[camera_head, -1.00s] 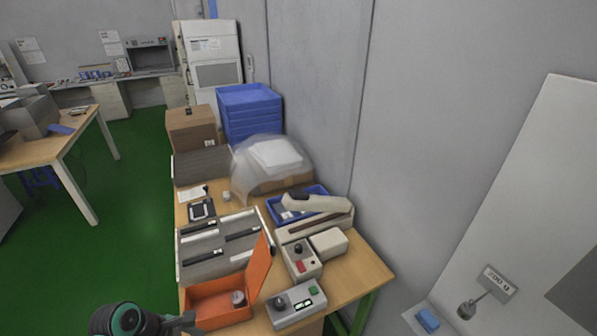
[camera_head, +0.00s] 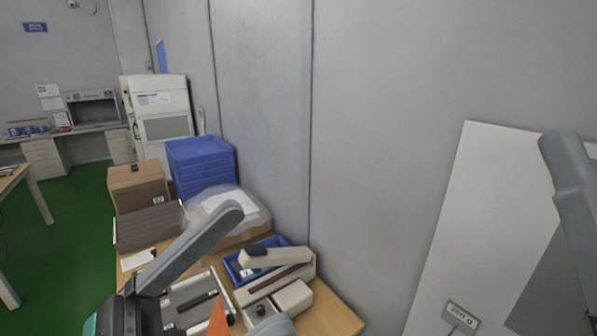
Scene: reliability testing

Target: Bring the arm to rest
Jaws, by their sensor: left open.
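My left gripper (camera_head: 252,267) comes in at the bottom left, close to the camera. One long grey finger slants up and right over the table's items; the rounded tip of the other shows at the bottom edge. The fingers are wide apart with nothing held between them. Behind them is a dark wrist part with a teal ring, cut by the bottom edge. At the right edge a similar grey finger-like piece, apparently of my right gripper (camera_head: 568,180), stands before the wall; its other finger is out of view.
Behind stand a cardboard box (camera_head: 138,186) and stacked blue crates (camera_head: 201,165). A grey wall (camera_head: 400,120) borders the right side.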

